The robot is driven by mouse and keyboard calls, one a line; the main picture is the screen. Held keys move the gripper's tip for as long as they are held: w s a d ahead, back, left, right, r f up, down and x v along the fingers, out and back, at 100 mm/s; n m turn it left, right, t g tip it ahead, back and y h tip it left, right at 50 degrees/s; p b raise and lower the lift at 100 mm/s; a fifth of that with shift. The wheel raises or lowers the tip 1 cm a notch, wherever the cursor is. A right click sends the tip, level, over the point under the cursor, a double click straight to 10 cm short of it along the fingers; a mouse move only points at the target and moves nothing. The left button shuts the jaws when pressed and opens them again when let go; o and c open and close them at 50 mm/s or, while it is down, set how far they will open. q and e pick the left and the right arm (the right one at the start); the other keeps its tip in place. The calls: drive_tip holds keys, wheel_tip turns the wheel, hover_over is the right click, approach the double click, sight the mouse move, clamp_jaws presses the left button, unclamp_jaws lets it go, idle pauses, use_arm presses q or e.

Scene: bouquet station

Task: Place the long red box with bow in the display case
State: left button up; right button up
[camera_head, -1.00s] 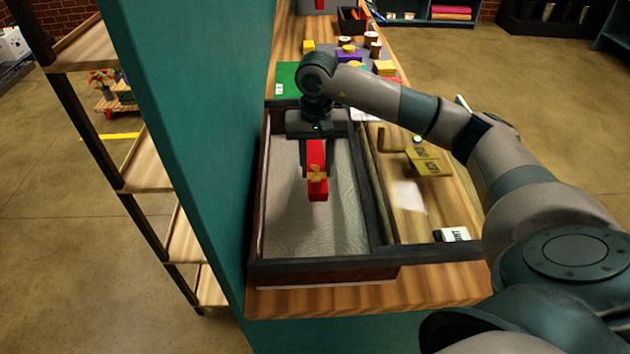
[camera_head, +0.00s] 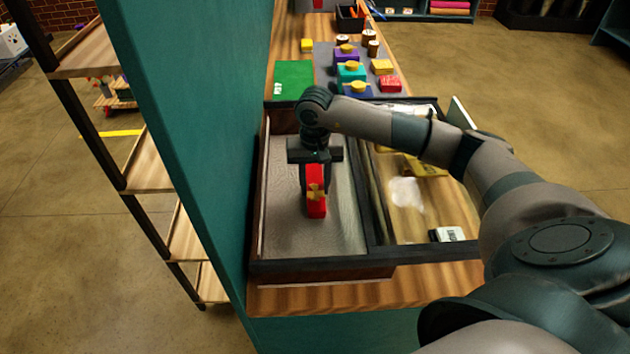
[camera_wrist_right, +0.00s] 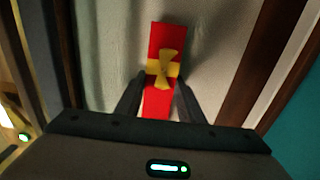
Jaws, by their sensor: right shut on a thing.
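The long red box with a yellow bow (camera_head: 317,205) is in my right gripper (camera_head: 315,187), inside the outline of the display case (camera_head: 318,266). The case is a dark-framed tray with a pale grey lined floor and stands on the wooden counter. In the right wrist view the red box (camera_wrist_right: 166,45) lies between the two fingers of my right gripper (camera_wrist_right: 158,92), which are shut on its sides near the bow. The pale floor shows beneath it. I cannot tell whether the box touches the floor. My left gripper is not in view.
Beyond the case are a green mat (camera_head: 293,78) and several small boxes with yellow bows, such as a teal one (camera_head: 351,71). A teal wall (camera_head: 190,150) rises close on the left. A glass-topped section (camera_head: 408,200) adjoins on the right. The lined floor around the box is free.

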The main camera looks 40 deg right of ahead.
sight(315, 187)
drive_tip(key=shift+f, duration=0.15)
drive_tip(key=o, duration=1.1)
drive_tip(key=shift+r, duration=0.25)
drive_tip(key=shift+w+r+b, duration=0.1)
drive_tip(key=shift+r+b, duration=0.2)
drive_tip(key=shift+b, duration=0.15)
drive_tip(key=shift+r+b, duration=2.4)
drive_tip(key=shift+r, duration=3.2)
